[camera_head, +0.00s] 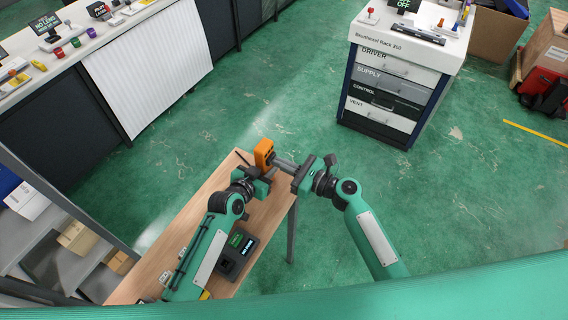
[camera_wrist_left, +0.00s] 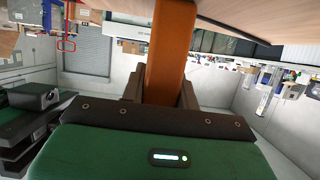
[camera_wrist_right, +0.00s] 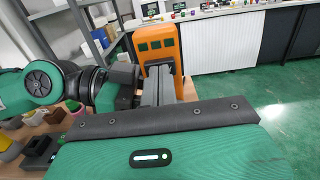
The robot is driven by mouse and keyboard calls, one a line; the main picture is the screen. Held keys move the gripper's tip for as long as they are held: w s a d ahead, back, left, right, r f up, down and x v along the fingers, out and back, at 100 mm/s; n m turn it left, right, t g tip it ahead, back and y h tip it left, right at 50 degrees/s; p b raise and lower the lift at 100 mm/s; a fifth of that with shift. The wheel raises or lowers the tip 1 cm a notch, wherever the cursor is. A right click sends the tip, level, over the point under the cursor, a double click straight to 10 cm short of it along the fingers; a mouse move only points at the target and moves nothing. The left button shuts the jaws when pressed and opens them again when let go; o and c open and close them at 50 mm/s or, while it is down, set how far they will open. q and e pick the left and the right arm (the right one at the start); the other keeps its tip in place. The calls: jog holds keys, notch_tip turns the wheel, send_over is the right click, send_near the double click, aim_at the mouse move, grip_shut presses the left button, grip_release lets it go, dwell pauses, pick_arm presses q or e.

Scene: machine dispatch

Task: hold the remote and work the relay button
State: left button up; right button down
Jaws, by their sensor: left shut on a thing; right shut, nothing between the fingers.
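The orange remote (camera_head: 264,152) is held upright above the far end of the wooden table. My left gripper (camera_head: 262,170) is shut on its lower part. In the left wrist view the remote (camera_wrist_left: 170,50) stands between the fingers. My right gripper (camera_head: 278,162) is shut and empty, its fingertips pointing at the remote from the right. In the right wrist view the remote (camera_wrist_right: 158,42) shows several dark green buttons on its upper face. The closed right fingers (camera_wrist_right: 160,75) cover its lower face. I cannot tell whether they touch a button.
A dark device with a lit green display (camera_head: 237,250) stands on the wooden table (camera_head: 200,205) near my left arm. A drawer cabinet (camera_head: 390,85) stands at the back right. A long counter (camera_head: 85,55) is at the back left. Green floor between them is clear.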

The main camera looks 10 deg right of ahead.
pick_arm(q)
jog(key=shift+o, duration=0.3)
jog(key=shift+s, duration=0.1)
pick_arm(e)
jog(key=shift+x, duration=1)
pick_arm(q)
jog(key=shift+d, duration=0.15)
pick_arm(e)
jog(key=shift+s, duration=0.15)
pick_arm(q)
jog(key=shift+c, duration=0.3)
pick_arm(e)
jog(key=v, duration=1.4)
jog(key=shift+r, duration=0.1)
pick_arm(q)
jog(key=o, duration=1.2)
jog(key=shift+c, duration=0.2)
